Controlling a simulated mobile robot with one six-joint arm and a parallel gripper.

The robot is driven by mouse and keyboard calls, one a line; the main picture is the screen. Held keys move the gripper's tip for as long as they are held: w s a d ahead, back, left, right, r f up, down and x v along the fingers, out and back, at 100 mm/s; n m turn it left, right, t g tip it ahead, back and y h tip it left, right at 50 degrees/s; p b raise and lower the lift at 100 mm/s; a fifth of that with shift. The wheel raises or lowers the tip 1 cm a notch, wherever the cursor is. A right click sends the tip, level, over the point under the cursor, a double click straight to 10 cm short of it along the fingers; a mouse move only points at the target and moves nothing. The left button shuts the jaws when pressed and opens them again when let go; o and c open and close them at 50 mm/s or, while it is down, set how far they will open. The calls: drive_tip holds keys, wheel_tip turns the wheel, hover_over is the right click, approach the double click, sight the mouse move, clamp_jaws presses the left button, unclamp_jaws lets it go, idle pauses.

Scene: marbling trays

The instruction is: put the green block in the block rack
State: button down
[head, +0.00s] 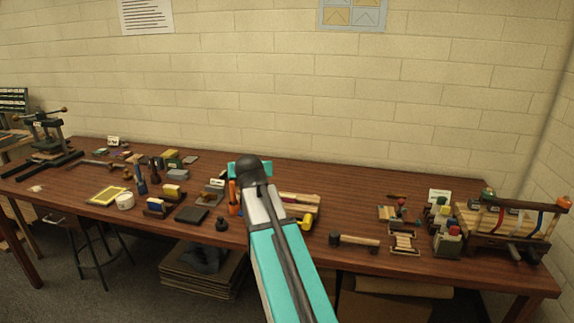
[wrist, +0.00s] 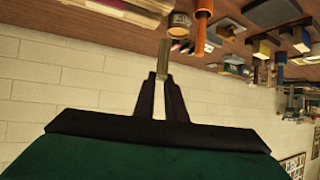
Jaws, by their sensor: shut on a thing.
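My gripper (wrist: 162,77) is shut on a small, dull grey-green piece (wrist: 165,72), seen as a slim strip between the fingertips. It looks like the green block, though its colour is faint. In the wrist view it is held in the air, with the table at the top of the picture. In the head view my wrist hides the fingers and the piece. A small pale wooden slotted frame (head: 404,242) lies right of centre near the table's front edge. It may be the block rack, but I cannot tell for sure. It is well to the right of my gripper.
The long brown table (head: 330,263) is crowded on the left with small blocks and tools. A mallet (head: 355,242) lies left of the slotted frame. Bottles (head: 447,238) and a wooden rack with rods (head: 510,225) stand at the right. Bare tabletop lies behind the mallet.

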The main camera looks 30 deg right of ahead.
drive_tip(key=a+f+n+y+b, duration=0.2)
drive_tip(key=a+f+y+b, duration=0.1)
drive_tip(key=a, duration=0.9)
drive_tip(key=a+f+n+t+y+b, duration=0.1)
drive_tip(key=a+f+b, duration=0.5)
drive_tip(key=a, duration=0.6)
drive_tip(key=f+n+y, duration=0.1)
drive_tip(key=n, duration=0.1)
drive_tip(key=shift+a+n+t+y, duration=0.3)
drive_tip(key=shift+y, duration=0.1)
drive_tip(key=shift+w+f, duration=0.1)
